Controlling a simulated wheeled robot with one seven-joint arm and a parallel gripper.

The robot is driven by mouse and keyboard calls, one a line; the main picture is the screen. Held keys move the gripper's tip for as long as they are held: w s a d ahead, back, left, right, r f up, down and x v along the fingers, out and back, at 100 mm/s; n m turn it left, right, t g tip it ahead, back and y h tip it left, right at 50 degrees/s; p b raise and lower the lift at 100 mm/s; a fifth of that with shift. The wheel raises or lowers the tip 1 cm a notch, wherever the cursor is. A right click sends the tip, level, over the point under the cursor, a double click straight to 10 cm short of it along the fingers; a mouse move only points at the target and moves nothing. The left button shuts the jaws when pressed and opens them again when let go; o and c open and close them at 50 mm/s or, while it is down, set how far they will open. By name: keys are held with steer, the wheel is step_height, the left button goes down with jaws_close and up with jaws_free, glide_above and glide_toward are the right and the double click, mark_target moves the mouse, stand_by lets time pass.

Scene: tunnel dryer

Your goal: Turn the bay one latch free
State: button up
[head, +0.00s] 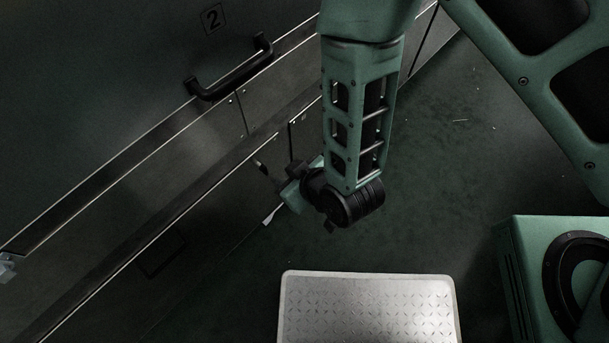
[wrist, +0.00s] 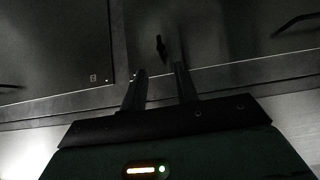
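A small dark latch (wrist: 160,45) stands out from a dark panel in the wrist view, pointing roughly up and down. My gripper (wrist: 160,72) is open, its two fingers apart and nothing seen between them. The latch shows just beyond the fingertips, between their lines; I cannot tell whether they touch it. In the head view my gripper (head: 264,191) is low beside the dryer's lower panels. I cannot make out the latch there. No bay one number is readable.
A black bar handle (head: 232,72) and the number 2 label (head: 213,19) are on the dryer wall above left. A metal tread plate (head: 368,308) lies in front, with a green machine (head: 555,275) at right. Dark floor between is mostly clear.

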steer(key=v, duration=0.7)
steer(key=shift+d+r+p, duration=0.1)
steer(key=shift+p, duration=0.2)
steer(key=w+d+r+m+g+h, duration=0.1)
steer(key=d+r+g, duration=0.1)
steer(key=r, duration=0.4)
steer(key=w+d+r+g+h, duration=0.1)
steer(key=r+g, duration=0.1)
steer(key=r, duration=0.3)
steer(key=s+d+r+m+g+h+p, duration=0.15)
steer(key=s+d+r+h, duration=0.3)
steer(key=d+r, duration=0.8)
step_height(320, 180, up, 15)
steer(key=p, duration=1.4)
steer(key=shift+s, duration=0.3)
steer(key=shift+a+f+g, duration=0.1)
steer(key=shift+a+g, duration=0.15)
